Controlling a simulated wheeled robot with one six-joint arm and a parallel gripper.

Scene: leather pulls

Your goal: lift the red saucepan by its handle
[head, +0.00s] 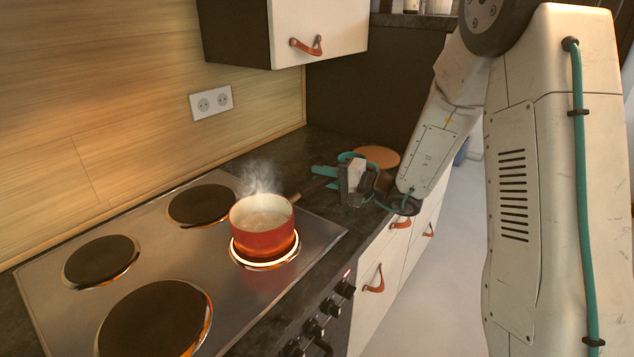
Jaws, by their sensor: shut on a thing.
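The red saucepan (264,243) is upright on a glowing burner (263,264) at the right front of the hob. Its inside is pale, with liquid in it, and steam rises from it. Its handle (295,198) points right and back towards my gripper (316,179). My gripper has teal fingers and is shut on the handle near its far end. The fingers hide that end of the handle. The pan's base appears to be at the burner; I cannot tell any gap.
Three dark burners (200,204) fill the rest of the steel hob (185,258). A wall cabinet (318,30) with a leather pull hangs above. Control knobs (328,307) line the front edge.

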